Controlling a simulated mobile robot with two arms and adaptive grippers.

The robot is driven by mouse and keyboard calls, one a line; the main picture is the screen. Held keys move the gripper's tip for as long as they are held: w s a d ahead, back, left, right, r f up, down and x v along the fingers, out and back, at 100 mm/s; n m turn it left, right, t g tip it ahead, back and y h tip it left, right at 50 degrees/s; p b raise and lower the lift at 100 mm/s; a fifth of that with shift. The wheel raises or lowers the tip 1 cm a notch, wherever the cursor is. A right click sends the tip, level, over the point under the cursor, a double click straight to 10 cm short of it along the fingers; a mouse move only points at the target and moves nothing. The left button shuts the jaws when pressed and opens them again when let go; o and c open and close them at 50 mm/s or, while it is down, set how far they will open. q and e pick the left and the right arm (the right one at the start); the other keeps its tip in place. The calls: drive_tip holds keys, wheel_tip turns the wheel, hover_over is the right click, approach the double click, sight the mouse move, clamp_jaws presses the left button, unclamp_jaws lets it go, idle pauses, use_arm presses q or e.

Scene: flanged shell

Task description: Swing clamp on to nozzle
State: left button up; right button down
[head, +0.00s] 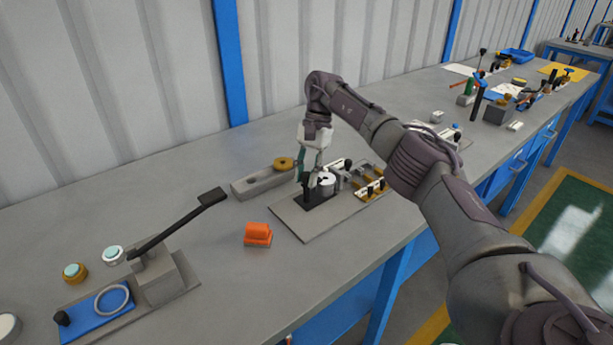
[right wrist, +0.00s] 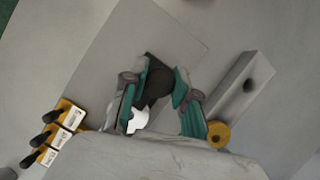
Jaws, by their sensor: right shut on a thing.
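A grey plate (head: 287,217) on the bench carries a bright metal shell (head: 326,181) and a flat black part (head: 314,203) beside it. My right gripper (head: 305,178) points down at the plate, just left of the shell. In the right wrist view its teal fingers (right wrist: 165,78) are on either side of a black piece (right wrist: 155,88), which looks like the clamp, and are shut on it. A white piece of the shell (right wrist: 138,120) shows by the left finger. The nozzle cannot be clearly made out. My left gripper is not seen.
A grey bar (head: 251,186) with a yellow knob (head: 284,163) lies behind. An orange block (head: 257,235) and a lever press (head: 160,278) are to the left. Bench between them is free.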

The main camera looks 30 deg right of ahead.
sight(306, 174)
drive_tip(key=shift+n, duration=0.3)
drive_tip(key=c, duration=0.9)
unclamp_jaws()
wheel_tip(306, 174, up, 10)
